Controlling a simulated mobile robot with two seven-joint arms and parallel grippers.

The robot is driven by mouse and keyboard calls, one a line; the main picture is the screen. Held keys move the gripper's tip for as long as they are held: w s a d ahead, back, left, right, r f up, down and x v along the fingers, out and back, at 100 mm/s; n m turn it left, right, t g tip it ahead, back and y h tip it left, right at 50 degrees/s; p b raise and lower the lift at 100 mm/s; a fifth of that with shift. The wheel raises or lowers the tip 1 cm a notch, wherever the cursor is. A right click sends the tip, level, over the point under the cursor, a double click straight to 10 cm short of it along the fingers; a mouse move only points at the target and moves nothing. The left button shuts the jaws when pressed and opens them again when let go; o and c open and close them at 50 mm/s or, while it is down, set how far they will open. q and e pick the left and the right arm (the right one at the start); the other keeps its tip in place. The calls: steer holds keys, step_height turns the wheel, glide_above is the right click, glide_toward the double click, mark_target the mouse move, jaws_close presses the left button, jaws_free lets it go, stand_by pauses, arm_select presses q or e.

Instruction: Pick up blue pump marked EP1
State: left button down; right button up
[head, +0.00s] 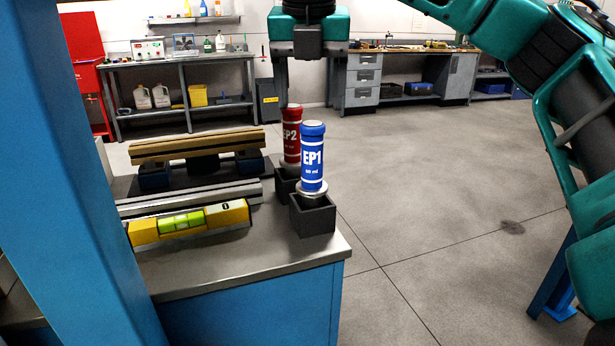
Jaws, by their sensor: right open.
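The blue pump marked EP1 (312,172) stands upright in a dark square holder (313,218) at the right front corner of the workbench. A red pump marked EP2 (291,128) stands just behind it to the left, in its own dark holder, partly hidden by the blue one. My right gripper (306,97) points down from the top of the view, above the pumps. Its jaws are open with nothing between them; its left finger comes down close to the red pump's top. I cannot tell its exact depth. My left gripper is not in view.
A yellow spirit level (190,224), metal rails and a wooden-topped bar (195,146) lie on the bench (240,270) left of the pumps. A blue post (75,180) blocks the left side. Open floor (430,180) lies to the right; other workbenches stand along the back wall.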

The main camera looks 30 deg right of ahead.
mark_target(312, 146)
steer(key=x, duration=0.5)
steer(key=shift+b+x, duration=0.5)
steer(key=shift+x, duration=2.25)
steer(key=shift+d, duration=0.1)
steer(key=shift+c, duration=0.4)
steer(key=shift+r, duration=0.1)
jaws_close()
